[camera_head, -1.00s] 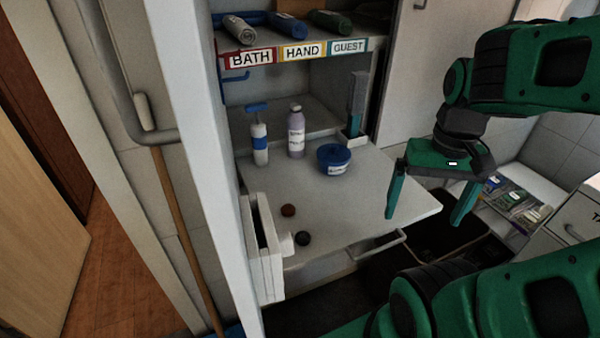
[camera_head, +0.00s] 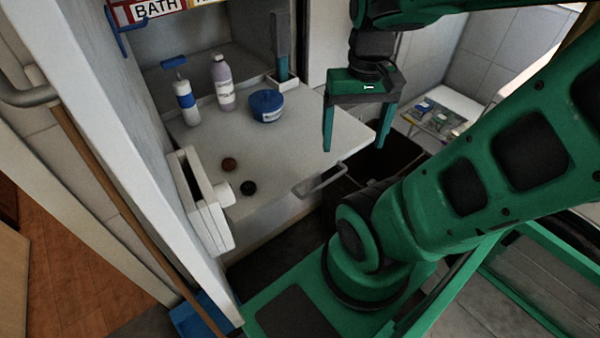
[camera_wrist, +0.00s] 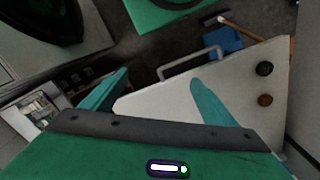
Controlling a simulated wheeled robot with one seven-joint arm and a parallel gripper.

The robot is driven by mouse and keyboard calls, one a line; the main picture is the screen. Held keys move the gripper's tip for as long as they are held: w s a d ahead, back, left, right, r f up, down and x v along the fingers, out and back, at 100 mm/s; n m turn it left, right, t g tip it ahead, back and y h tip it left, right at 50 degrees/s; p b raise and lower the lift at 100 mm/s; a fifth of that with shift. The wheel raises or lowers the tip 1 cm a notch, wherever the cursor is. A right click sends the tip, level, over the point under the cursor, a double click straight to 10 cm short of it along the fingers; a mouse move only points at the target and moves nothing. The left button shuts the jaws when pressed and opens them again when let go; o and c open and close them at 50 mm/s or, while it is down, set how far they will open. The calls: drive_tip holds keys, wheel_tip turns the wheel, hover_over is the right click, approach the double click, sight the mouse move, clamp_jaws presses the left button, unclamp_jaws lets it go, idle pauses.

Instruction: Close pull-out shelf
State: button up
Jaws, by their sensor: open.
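The pull-out shelf (camera_head: 290,128) is a white board standing out from the white cabinet, with a grey bar handle (camera_head: 322,182) on its front. In the wrist view the shelf (camera_wrist: 245,88) and its handle (camera_wrist: 190,62) also show. My gripper (camera_head: 354,146) is open and empty, pointing down by the shelf's front right corner. One finger shows against the shelf and the other just past the corner; I cannot tell their height above it.
On the shelf stand a blue-banded pump bottle (camera_head: 185,102), a lilac bottle (camera_head: 222,84) and a blue tub (camera_head: 266,106). A brown knob (camera_head: 229,164) and a black knob (camera_head: 248,188) lie nearer the front. A white holder (camera_head: 203,205) is at the left side.

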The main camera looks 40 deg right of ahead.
drive_tip(key=c, duration=0.5)
drive_tip(key=shift+s+d+r, duration=0.15)
drive_tip(key=shift+s+r, duration=0.05)
drive_tip(key=shift+s, duration=0.1)
drive_tip(key=c, duration=0.5)
drive_tip(key=w+d+m, duration=0.1)
drive_tip(key=w, duration=0.1)
drive_tip(key=w+d+m+t+h, duration=0.1)
drive_tip(key=w, duration=0.2)
drive_tip(key=w+d+m+h, duration=0.1)
drive_tip(key=w+d+m, duration=0.1)
drive_tip(key=w, duration=0.1)
drive_tip(key=shift+w+t, duration=0.2)
drive_tip(key=shift+t, duration=0.2)
clamp_jaws()
drive_tip(key=m+t+h, duration=0.3)
drive_tip(key=m+t, duration=0.1)
drive_tip(key=m, duration=0.2)
hover_over(302, 87)
drive_tip(key=s+a, duration=0.6)
drive_tip(key=s, duration=0.4)
drive_tip(key=x, duration=0.9)
drive_tip(key=shift+w+d+r, duration=0.1)
drive_tip(key=shift+w+d, duration=0.2)
drive_tip(key=shift+d, duration=0.05)
drive_tip(key=w, duration=0.3)
drive_tip(key=shift+w, duration=0.1)
drive_tip(key=shift+w+r, duration=0.1)
drive_tip(key=shift+w, duration=0.3)
drive_tip(key=shift+w, duration=0.15)
